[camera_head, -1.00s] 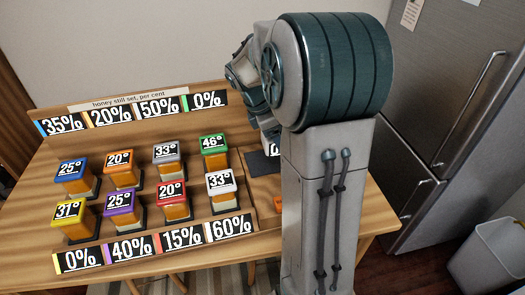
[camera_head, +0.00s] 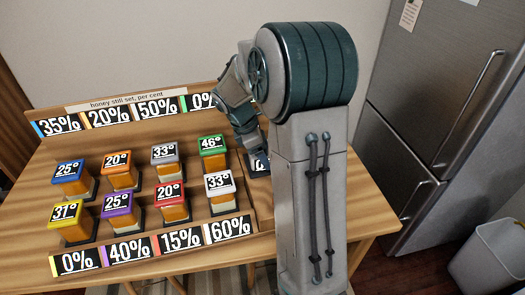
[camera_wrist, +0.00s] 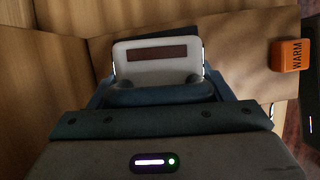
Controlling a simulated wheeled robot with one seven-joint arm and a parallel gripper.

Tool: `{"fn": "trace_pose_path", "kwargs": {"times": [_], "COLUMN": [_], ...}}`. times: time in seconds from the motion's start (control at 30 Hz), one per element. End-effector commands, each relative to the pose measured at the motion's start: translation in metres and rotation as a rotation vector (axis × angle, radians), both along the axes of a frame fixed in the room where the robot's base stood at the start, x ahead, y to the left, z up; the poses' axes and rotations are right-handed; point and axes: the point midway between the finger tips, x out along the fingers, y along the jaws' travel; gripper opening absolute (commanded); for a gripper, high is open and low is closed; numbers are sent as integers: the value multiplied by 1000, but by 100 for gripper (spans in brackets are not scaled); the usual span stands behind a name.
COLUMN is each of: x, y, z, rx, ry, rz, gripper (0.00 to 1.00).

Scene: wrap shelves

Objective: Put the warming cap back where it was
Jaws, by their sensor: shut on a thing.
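My gripper (camera_wrist: 158,92) is shut on a white piece (camera_wrist: 130,56) with a dark reddish-brown strip across it, seen in the wrist view. I take this piece to be the warming cap, but its face shows no readable word. In the head view my gripper (camera_head: 252,148) is partly hidden by my arm, over the right part of the table, just right of the rows of jars. An orange block (camera_wrist: 291,55) marked WARM sits apart at the right of the wrist view. The place under the held piece is hidden.
Honey jars with coloured caps bearing degree labels, such as the green one (camera_head: 212,145) and the white one (camera_head: 219,183), stand in two rows left of my gripper. Percent labels line the sloped back board (camera_head: 120,100) and front edge. A fridge (camera_head: 440,110) stands right.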

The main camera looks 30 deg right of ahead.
Motion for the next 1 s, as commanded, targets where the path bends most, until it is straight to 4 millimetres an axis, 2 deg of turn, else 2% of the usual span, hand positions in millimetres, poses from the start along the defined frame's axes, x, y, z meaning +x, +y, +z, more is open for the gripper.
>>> {"fn": "trace_pose_path", "kwargs": {"times": [0.03,0.1,0.47,0.57,0.8,1.0], "x": [0,0,0,2,7,11], "y": [0,0,0,5,24,37], "z": [-2,-1,4,16,64,97], "rx": [0,0,0,0,0,0], "ry": [0,0,0,-4,-4,-3], "rz": [1,0,0,1,1,1], "gripper": [75,94,94,94,94,94]}}
